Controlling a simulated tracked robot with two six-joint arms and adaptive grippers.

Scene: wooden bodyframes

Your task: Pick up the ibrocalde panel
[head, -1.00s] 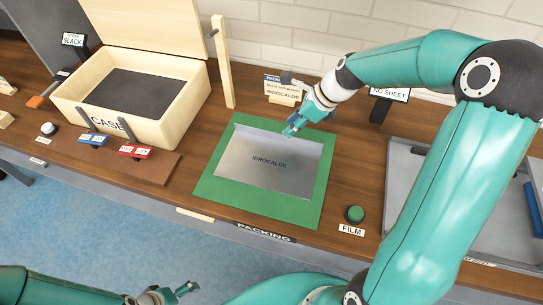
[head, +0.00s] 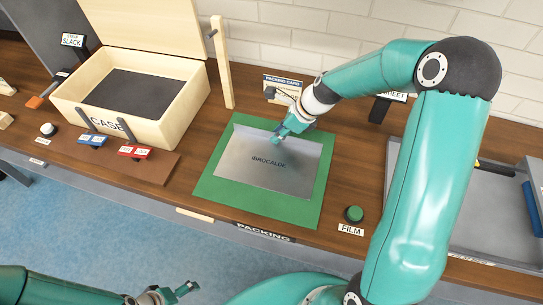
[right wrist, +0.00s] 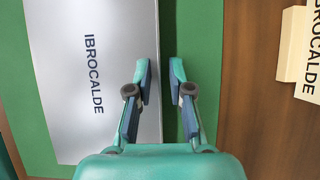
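The ibrocalde panel (head: 262,166) is a grey metal sheet with a raised strip along its far edge. It lies on a green mat (head: 212,191), and its lettering shows in the right wrist view (right wrist: 70,60). My right gripper (head: 279,137) is at the panel's far edge. In the right wrist view its fingers (right wrist: 162,85) are apart, one on each side of that edge, with green showing between them and the edge. I cannot tell whether they touch the panel. My left gripper (head: 178,293) is low at the front, away from the table; its opening is unclear.
The open wooden case (head: 160,128) stands to the left, with a wooden post (head: 223,65) beside it. A green film button (head: 354,214) is at front right, and a grey tray (head: 480,225) is at the right.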

